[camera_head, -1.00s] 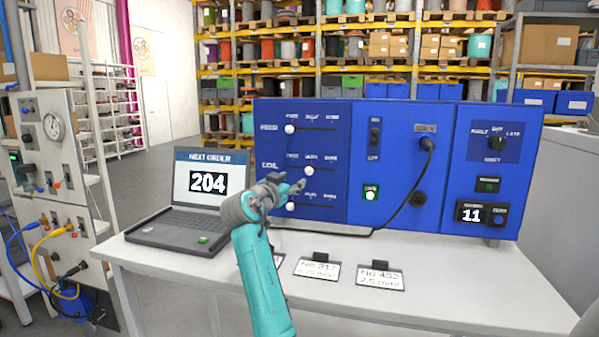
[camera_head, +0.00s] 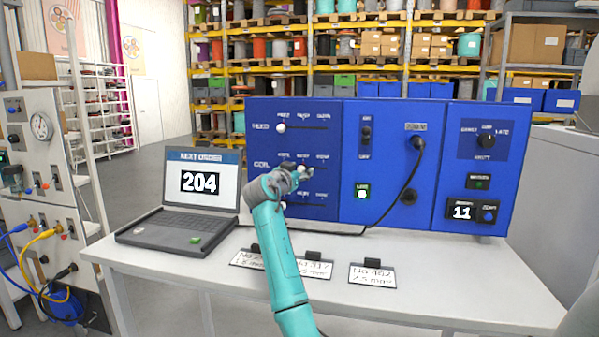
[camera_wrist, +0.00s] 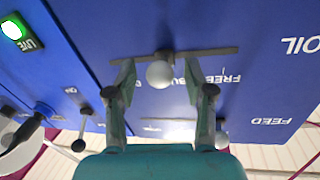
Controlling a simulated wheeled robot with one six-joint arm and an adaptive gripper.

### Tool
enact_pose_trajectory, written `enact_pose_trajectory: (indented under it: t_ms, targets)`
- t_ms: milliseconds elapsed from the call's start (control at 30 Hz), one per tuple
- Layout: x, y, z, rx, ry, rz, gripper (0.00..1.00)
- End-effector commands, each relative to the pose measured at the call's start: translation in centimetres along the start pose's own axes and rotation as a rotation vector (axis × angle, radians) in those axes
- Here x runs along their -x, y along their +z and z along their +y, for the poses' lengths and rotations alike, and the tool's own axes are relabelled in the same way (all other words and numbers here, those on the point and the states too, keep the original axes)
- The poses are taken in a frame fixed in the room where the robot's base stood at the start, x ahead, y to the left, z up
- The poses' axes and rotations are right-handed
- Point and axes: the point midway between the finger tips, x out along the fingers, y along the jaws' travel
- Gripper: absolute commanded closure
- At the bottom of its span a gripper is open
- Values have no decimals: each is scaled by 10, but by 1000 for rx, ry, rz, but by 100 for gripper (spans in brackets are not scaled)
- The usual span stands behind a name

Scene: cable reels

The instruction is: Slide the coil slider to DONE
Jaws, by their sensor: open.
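The coil slider's white ball knob (camera_wrist: 160,74) is near the middle of its dark slot in the wrist view, which shows the blue panel upside down. The COIL label (camera_head: 262,164) is left of this slider in the head view. There the knob is partly hidden by my gripper (camera_head: 300,175). My gripper also shows in the wrist view (camera_wrist: 160,90). It is open, with one finger on each side of the knob and a gap to both. The fingers reach close to the panel; I cannot tell whether they touch it. The DONE mark is too blurred to read.
The feed slider's knob (camera_head: 281,128) is above, at the left of its slot. A third slider lies below, partly behind my arm. A black cable (camera_head: 397,187) hangs farther right. A laptop (camera_head: 185,205) stands left. Label cards (camera_head: 372,276) lie in front.

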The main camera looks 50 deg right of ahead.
Motion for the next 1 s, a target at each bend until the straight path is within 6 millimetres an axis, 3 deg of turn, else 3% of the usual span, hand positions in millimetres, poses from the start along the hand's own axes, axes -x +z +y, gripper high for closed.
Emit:
enact_pose_trajectory:
  t_ms: [167, 300, 400, 633, 900, 1000]
  targets:
    - [0, 0, 0, 0, 0, 0, 47]
    - [0, 0, 0, 0, 0, 0, 82]
    - [0, 0, 0, 0, 0, 0, 100]
    - [-1, -1, 5, 0, 1, 0, 100]
    - [-11, -10, 56, -1, 4, 1, 100]
    - [-13, -13, 65, 0, 1, 1, 100]
